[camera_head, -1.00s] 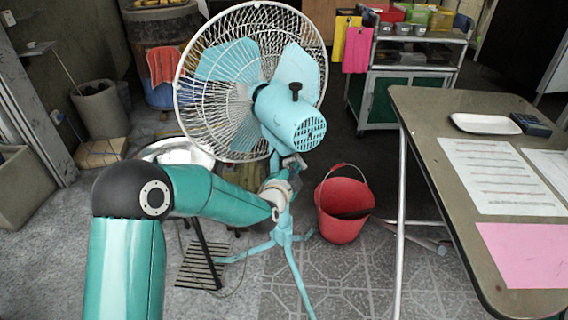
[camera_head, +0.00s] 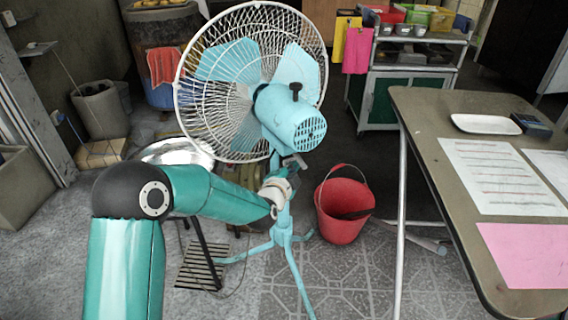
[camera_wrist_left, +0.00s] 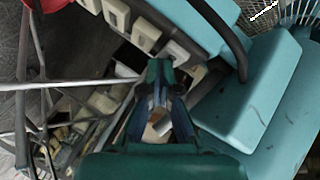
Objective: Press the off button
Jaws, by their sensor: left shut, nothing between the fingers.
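A light-blue pedestal fan (camera_head: 292,122) with a white wire cage stands upright ahead of me. In the left wrist view, a row of several pale push buttons (camera_wrist_left: 116,14) runs along the fan's blue body (camera_wrist_left: 250,95). I cannot read any label that tells which is the off button. My left gripper (camera_head: 290,165) is at the fan's stand, just below the motor housing. In the left wrist view the left gripper (camera_wrist_left: 158,68) is shut and empty, its tips close to the buttons at the row's near end; contact cannot be told. My right gripper is not in view.
A red bucket (camera_head: 343,208) stands on the floor right of the fan's legs. A table (camera_head: 440,125) with papers and a white tray (camera_head: 486,124) is at the right. A dark cable (camera_wrist_left: 225,35) crosses near the buttons.

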